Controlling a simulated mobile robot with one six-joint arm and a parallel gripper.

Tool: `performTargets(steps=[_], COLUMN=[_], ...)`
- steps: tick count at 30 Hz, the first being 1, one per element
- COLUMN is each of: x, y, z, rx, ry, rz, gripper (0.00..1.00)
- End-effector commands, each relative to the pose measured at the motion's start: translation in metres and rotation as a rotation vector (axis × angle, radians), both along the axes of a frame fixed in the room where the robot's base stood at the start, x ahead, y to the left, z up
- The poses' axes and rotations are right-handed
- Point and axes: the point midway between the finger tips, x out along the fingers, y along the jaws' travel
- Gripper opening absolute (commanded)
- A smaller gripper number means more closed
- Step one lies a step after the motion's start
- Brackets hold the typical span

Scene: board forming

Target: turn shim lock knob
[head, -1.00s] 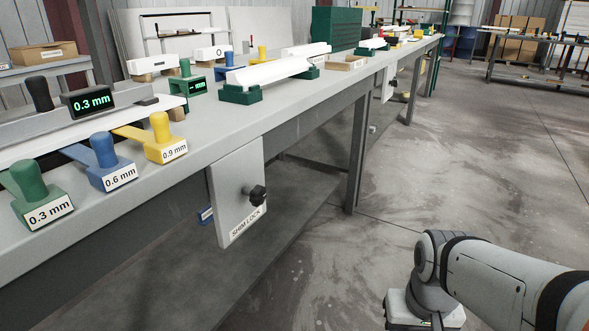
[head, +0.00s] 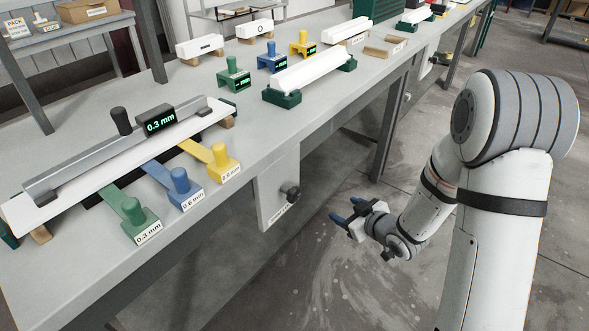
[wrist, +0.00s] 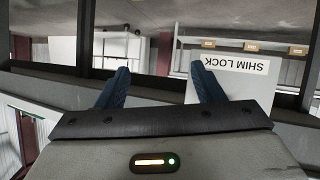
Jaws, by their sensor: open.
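The black shim lock knob (head: 290,194) sticks out from a light grey panel (head: 268,205) hanging at the front edge of the workbench. My gripper (head: 345,209) is open and empty, with blue fingers, to the right of the knob and apart from it. In the wrist view, the panel's "SHIM LOCK" label (wrist: 235,64) shows upside down, behind and right of my gripper (wrist: 163,70). I cannot make out the knob in the wrist view.
Green (head: 135,220), blue (head: 181,191) and yellow (head: 222,164) shims lie on the workbench (head: 70,270), by a straightedge with a 0.3 mm display (head: 159,121). A bench leg (head: 384,145) stands beyond my gripper. Floor right of the panel is clear.

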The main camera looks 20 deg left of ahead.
Motion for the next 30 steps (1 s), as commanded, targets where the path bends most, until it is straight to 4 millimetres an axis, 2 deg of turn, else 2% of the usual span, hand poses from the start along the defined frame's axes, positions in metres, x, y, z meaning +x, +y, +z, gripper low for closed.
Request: performTargets(steps=[1,3,6,13,17,24,30], x=[-0.008,-0.02,-0.038,-0.06,-0.058,-0.044,-0.035], y=[0.016,0.035,0.054,0.07,0.08,0.116,0.137], z=[0.016,0.027,0.041,0.059,0.06,0.06,0.059], rx=[0.066,0.167,0.3,0.474,0.49,0.489,0.489], ry=[-0.013,-0.041,-0.066,-0.087,-0.091,-0.092,-0.09], rz=[0.064,0.145,0.233,0.323,0.333,0.333,0.331], gripper=[0.61,0.61,0.61,0.61,0.61,0.61,0.61])
